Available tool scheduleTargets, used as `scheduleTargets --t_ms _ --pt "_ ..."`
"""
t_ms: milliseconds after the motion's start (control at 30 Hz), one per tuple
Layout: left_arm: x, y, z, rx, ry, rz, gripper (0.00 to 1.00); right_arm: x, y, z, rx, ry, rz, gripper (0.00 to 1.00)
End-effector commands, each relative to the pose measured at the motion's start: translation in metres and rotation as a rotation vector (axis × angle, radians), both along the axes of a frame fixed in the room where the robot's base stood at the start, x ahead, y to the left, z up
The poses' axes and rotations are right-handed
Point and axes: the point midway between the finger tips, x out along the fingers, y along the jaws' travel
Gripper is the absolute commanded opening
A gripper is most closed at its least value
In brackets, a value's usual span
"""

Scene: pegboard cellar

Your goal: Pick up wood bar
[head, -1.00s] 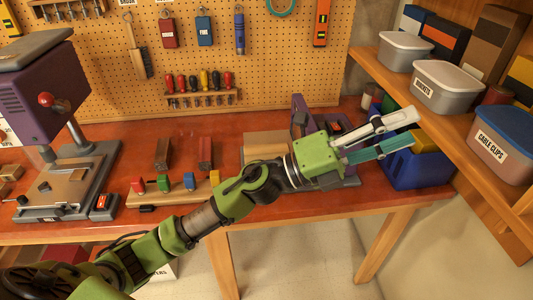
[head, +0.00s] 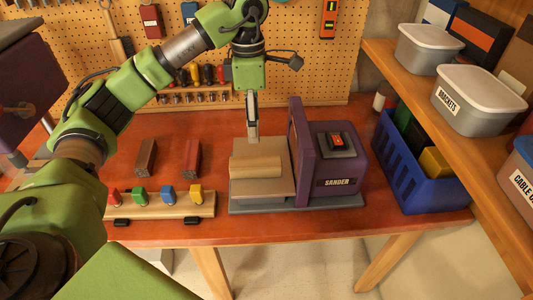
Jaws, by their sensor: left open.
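A pale wood bar (head: 257,167) lies across the flat table of the purple sander (head: 320,165) on the red-brown bench. My left gripper (head: 252,131) points down just behind and above the bar. It is seen edge-on, so its fingers overlap; it is open and holds nothing. The fingertips look apart from the bar, though the exact gap is hard to judge. A dark brown bar (head: 147,157) and a dark red bar (head: 192,157) lie on the bench to the left. My right gripper is not in view.
A wooden rack with coloured blocks (head: 165,210) sits at the front left. A blue crate (head: 420,180) stands right of the sander. Shelf bins (head: 475,100) overhang at right. A pegboard with tools (head: 300,70) closes off the back.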

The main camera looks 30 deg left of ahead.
Motion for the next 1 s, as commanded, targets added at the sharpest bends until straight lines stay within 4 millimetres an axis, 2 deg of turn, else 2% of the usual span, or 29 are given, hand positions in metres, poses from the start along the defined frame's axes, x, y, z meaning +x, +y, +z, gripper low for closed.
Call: scheduleTargets --t_ms 100,167,267,400,500,633,800,1000 --pt "-0.002 0.009 -0.003 0.026 0.01 0.011 0.5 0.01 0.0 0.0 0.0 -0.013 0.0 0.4" --pt "-0.003 0.009 -0.01 0.027 0.012 0.01 0.5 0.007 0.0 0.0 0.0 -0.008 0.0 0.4" --pt "-0.003 0.008 -0.025 0.024 0.013 0.008 0.5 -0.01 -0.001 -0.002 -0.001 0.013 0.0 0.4" --pt "-0.004 0.01 -0.05 0.025 0.015 0.009 0.5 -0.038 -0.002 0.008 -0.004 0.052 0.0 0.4" --pt "-0.004 0.009 -0.067 0.024 0.013 0.009 0.5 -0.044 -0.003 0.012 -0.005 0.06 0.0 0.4" --pt "-0.003 0.009 -0.08 0.024 0.01 0.009 0.5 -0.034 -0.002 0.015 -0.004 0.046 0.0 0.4" --pt "-0.003 0.012 -0.088 0.023 0.011 0.009 0.5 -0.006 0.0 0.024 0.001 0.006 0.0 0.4" --pt "-0.003 0.02 -0.113 0.023 0.013 0.009 0.5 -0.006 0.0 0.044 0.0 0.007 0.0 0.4"
